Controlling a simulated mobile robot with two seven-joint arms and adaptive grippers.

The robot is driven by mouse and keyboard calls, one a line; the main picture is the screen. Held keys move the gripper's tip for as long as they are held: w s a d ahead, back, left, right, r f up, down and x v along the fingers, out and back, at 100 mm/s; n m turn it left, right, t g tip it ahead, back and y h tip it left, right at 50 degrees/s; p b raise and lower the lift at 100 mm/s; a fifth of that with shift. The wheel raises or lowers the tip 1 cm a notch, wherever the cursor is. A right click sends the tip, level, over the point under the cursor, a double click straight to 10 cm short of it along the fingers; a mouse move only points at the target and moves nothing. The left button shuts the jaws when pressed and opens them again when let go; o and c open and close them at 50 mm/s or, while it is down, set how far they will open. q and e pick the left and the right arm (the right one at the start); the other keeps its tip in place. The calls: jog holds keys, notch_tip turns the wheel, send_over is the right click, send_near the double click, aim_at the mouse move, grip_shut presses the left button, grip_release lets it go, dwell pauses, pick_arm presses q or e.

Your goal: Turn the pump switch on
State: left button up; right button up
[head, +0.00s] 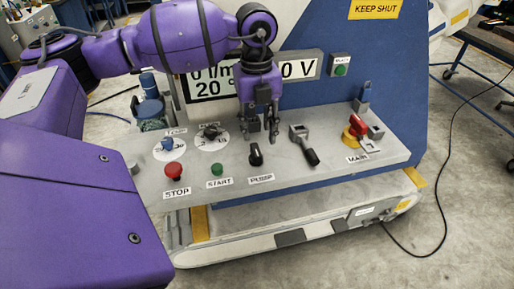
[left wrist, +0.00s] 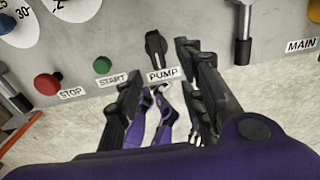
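The pump switch is a black rotary knob (head: 255,155) on the sloping grey control panel, above a PUMP label (head: 261,179). In the left wrist view the knob (left wrist: 156,48) is near the top middle, close to upright, its lower end leaning slightly right. My left gripper (head: 262,132) is open and empty, pointing down just behind and above the knob in the head view. In the left wrist view its two dark fingers (left wrist: 158,75) are spread apart, with the knob beyond and between their tips. I see no contact.
On the panel (head: 230,198) a red STOP button (head: 174,171) and a green START button (head: 216,169) lie left of the knob. A lever with a black handle (head: 304,145) stands close on its right. A red MAIN handle (head: 358,126) is further right.

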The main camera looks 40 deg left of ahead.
aim_at(256, 150)
pick_arm(q)
jog(key=shift+w+a, duration=0.1)
jog(key=shift+a, duration=0.35)
notch_tip(256, 150, down, 7)
jog(key=shift+f, duration=0.2)
jog(key=shift+d, duration=0.1)
grip_shut()
